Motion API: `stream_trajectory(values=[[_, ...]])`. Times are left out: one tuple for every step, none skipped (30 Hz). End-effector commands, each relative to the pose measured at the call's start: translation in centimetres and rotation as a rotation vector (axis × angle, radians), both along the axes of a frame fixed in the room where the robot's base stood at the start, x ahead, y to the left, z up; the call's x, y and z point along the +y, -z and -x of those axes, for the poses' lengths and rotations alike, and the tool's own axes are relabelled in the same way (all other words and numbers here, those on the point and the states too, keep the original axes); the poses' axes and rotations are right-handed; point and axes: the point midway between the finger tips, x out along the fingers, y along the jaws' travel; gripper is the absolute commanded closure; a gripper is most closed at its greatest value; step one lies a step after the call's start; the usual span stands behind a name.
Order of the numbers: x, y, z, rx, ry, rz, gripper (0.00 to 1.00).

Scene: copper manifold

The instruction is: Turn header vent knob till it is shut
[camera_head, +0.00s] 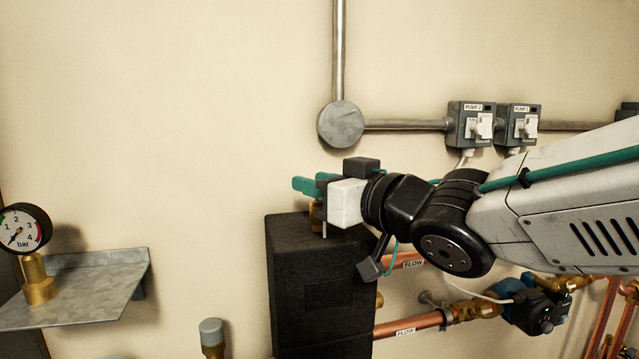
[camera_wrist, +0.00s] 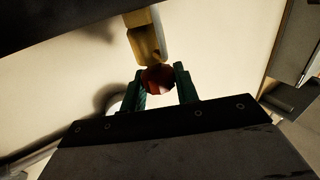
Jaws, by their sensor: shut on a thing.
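The header vent knob (camera_wrist: 158,79) is a dark red, faceted knob on a brass vent body (camera_wrist: 145,42) in the wrist view. My gripper (camera_wrist: 161,88) has its two green fingers on either side of the knob and is shut on it. In the head view my gripper (camera_head: 306,186) is above the black header block (camera_head: 310,285), where a little brass (camera_head: 316,217) shows below the fingers. The knob itself is hidden behind my gripper in the head view.
A pressure gauge (camera_head: 22,228) stands over a metal shelf (camera_head: 85,290) at left. A round conduit box (camera_head: 341,124) and two pump switches (camera_head: 471,124) are on the wall behind. Copper pipes (camera_head: 410,325) and a pump (camera_head: 535,308) lie below my arm. The wall at upper left is clear.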

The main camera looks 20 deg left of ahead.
Motion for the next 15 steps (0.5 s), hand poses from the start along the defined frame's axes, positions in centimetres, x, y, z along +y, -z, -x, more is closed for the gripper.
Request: stream_trajectory(values=[[0.09, 0.02, 0.14, 0.002, 0.022, 0.0, 0.92], [0.11, 0.02, 0.16, 0.002, 0.037, 0.0, 0.92], [0.09, 0.04, 0.13, 0.002, 0.059, 0.0, 0.92], [0.12, 0.03, 0.15, 0.004, 0.074, -0.001, 0.92], [0.15, 0.03, 0.18, 0.002, 0.089, 0.0, 0.92], [0.12, 0.05, 0.16, 0.003, 0.11, -0.001, 0.92], [0.15, 0.04, 0.18, 0.004, 0.125, -0.001, 0.92], [0.17, 0.03, 0.2, 0.002, 0.14, -0.001, 0.92], [0.17, 0.03, 0.19, 0.002, 0.161, -0.001, 0.92], [0.18, 0.03, 0.2, 0.002, 0.177, -0.001, 0.92], [0.19, 0.03, 0.22, 0.003, 0.192, -0.002, 0.92], [0.18, 0.02, 0.2, 0.003, 0.214, -0.002, 0.92], [0.2, 0.02, 0.21, 0.003, 0.229, -0.002, 0.92], [0.22, 0.02, 0.23, 0.002, 0.244, -0.001, 0.92], [0.21, 0.02, 0.2, 0.003, 0.266, -0.002, 0.92]])
